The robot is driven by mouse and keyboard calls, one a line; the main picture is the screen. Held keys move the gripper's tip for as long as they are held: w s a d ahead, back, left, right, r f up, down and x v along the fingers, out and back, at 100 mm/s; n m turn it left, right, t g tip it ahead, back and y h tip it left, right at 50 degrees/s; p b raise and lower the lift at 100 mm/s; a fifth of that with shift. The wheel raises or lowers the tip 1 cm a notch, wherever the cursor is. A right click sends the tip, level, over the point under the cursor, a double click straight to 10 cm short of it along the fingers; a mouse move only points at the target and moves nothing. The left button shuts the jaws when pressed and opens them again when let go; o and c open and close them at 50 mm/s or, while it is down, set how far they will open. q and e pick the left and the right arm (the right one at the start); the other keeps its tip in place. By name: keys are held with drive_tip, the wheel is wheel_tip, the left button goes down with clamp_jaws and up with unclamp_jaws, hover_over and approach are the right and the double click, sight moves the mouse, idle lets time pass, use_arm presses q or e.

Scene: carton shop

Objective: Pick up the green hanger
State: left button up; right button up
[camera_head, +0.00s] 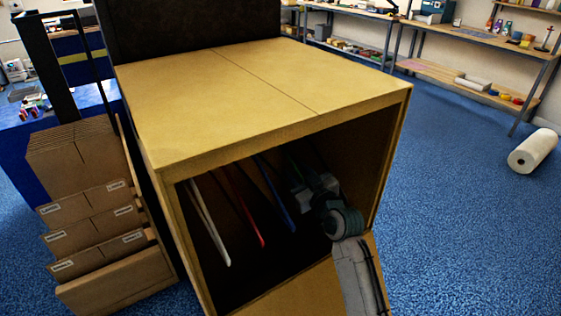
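A large open-fronted carton (255,150) stands in the middle of the view, with hangers hanging in a row inside it. From left to right they are a white hanger (209,225), a red hanger (244,208) and a blue hanger (276,197). A thin dark green strip, seemingly the green hanger (292,160), shows right of the blue one; my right gripper hides most of it. My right arm reaches into the carton from the lower right. My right gripper (301,187) is at the green hanger; its fingers are too dark to tell whether they are open or shut. My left gripper is out of view.
Flat folded cartons (75,150) stand in a brown rack left of the carton. A blue table (20,150) is behind them. Shelves (480,40) line the back wall, and a white roll (533,151) lies on the blue floor.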

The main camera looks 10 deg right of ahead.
drive_tip(key=shift+w, duration=0.2)
clamp_jaws()
drive_tip(key=shift+r, duration=0.1)
